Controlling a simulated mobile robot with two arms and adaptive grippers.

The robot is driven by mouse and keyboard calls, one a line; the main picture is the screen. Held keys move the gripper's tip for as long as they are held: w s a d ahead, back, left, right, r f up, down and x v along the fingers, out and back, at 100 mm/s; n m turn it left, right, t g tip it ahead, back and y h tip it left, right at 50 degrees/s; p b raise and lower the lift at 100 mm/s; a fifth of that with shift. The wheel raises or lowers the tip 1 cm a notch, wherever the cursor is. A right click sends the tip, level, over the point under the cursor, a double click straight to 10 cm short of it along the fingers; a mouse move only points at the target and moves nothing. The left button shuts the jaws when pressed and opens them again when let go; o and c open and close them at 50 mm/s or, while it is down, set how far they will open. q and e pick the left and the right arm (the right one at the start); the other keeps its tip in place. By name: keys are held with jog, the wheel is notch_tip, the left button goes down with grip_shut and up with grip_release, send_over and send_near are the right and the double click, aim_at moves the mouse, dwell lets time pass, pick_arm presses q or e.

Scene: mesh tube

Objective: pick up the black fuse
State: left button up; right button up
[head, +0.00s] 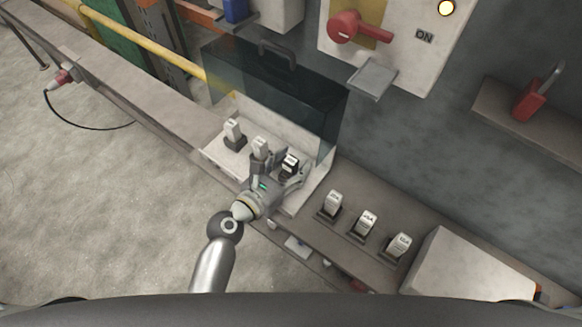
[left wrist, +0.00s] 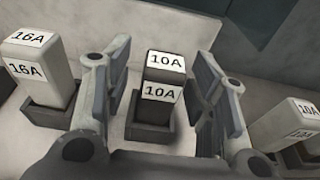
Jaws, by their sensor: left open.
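The black fuse (head: 290,162) has a white 10A label and stands upright in a dark socket on a light panel. In the left wrist view it (left wrist: 160,97) stands between the fingers, its lower end in the socket. My left gripper (head: 282,170) is open, with one finger on each side of the black fuse. In the left wrist view the gripper (left wrist: 162,78) shows gaps between its fingers and the fuse. Part of the fuse's lower end is hidden by the gripper in the head view. My right gripper is not in view.
White fuses (head: 234,129) and (head: 260,148) stand left of the black one; the wrist view shows a 16A fuse (left wrist: 38,70). Several white fuses (head: 333,203) stand in sockets on the ledge at right. A clear dark cover (head: 275,90) stands behind the panel.

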pick_arm(q)
jog(key=c, duration=1.1)
jog(key=shift+c, duration=0.2)
